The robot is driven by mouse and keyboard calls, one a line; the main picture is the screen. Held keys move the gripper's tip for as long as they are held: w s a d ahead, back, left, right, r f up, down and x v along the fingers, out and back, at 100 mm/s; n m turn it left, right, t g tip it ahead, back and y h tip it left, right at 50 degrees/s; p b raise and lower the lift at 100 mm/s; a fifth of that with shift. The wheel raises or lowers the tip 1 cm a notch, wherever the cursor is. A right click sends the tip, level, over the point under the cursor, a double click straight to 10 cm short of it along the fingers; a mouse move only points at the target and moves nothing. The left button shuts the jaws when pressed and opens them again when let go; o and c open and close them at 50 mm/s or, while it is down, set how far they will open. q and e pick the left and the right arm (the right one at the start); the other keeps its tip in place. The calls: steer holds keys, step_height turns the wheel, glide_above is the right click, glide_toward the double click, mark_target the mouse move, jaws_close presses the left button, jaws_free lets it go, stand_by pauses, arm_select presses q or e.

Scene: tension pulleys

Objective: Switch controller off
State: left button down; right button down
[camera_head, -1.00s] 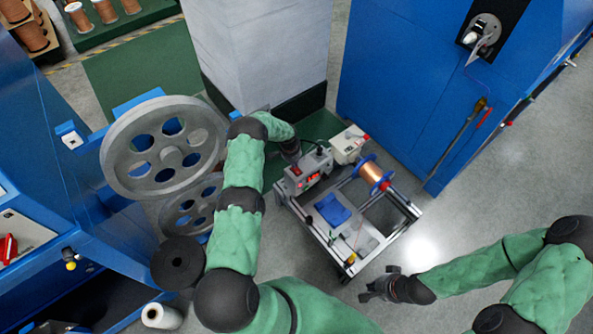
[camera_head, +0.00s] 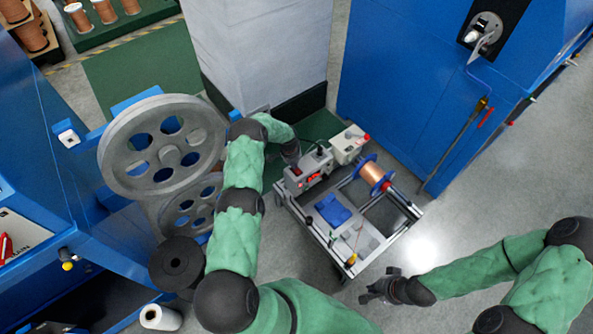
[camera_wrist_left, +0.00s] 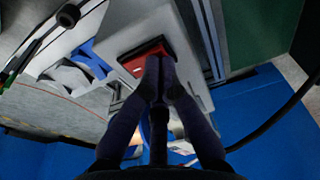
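The controller (camera_head: 308,175) is a grey box with red lights on its front, standing at the back left of a wheeled cart frame. My left gripper (camera_head: 291,154) is just behind it at its upper left, its fingers partly hidden by my arm and the box. In the left wrist view, the fingertips of my left gripper (camera_wrist_left: 162,72) are together, with nothing seen between them. They are at the lower edge of a red switch (camera_wrist_left: 143,57) in a black frame; I cannot tell if they touch it. My right gripper (camera_head: 378,289) is away from the cart, low in the view.
The cart (camera_head: 343,266) also carries a copper spool (camera_head: 374,173), a blue part (camera_head: 333,210) and a second light box (camera_head: 349,145). A grey spoked wheel (camera_head: 171,155) and blue machine stand left, a blue cabinet (camera_head: 420,95) right. Floor is clear right of the cart.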

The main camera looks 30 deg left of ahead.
arm_select(q)
steer(key=shift+f, duration=0.1)
steer(key=shift+r+p, duration=1.75)
steer(key=shift+r, duration=1.75)
steer(key=shift+d, duration=0.1)
